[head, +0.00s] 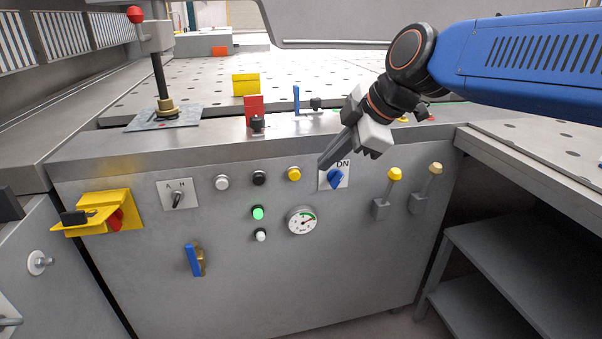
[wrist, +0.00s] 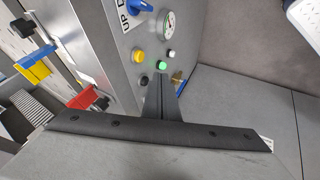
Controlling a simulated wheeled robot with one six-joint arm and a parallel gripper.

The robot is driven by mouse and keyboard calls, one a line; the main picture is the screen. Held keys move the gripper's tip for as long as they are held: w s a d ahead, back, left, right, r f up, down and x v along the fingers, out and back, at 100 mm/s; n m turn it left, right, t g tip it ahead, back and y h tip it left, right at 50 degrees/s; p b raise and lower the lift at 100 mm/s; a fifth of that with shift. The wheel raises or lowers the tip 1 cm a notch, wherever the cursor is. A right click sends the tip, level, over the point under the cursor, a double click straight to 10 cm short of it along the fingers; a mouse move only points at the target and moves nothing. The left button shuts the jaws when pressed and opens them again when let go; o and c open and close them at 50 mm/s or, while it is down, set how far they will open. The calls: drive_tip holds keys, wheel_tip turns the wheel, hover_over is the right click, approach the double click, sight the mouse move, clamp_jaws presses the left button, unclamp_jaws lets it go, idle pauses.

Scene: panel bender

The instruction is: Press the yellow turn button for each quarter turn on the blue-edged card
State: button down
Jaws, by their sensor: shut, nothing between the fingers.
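The yellow button (head: 294,174) sits on the front panel, right of a black button and left of the blue knob. It also shows in the wrist view (wrist: 138,56), left of the fingertips. My gripper (head: 323,165) is shut and empty, reaching down from the upper right in front of the panel. Its tips overlap the knob's label plate, up and right of the yellow button, and appear apart from it. In the wrist view the closed fingers (wrist: 162,80) point toward the green button. I cannot make out a blue-edged card in either view.
A yellow bracket (head: 110,212) juts out at left.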

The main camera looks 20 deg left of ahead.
sight(294, 175)
drive_tip(key=shift+w+a+f, duration=0.9)
drive_tip(key=shift+a+f, duration=0.4)
drive_tip(key=shift+f, duration=0.05)
drive_tip(key=shift+w+a+f, duration=0.95)
drive_tip(key=shift+a+f, duration=0.3)
drive_tip(key=shift+f, duration=0.1)
drive_tip(key=shift+w+a+f, duration=0.9)
drive_tip(key=shift+a+f, duration=0.4)
drive_tip(key=shift+f, duration=0.05)
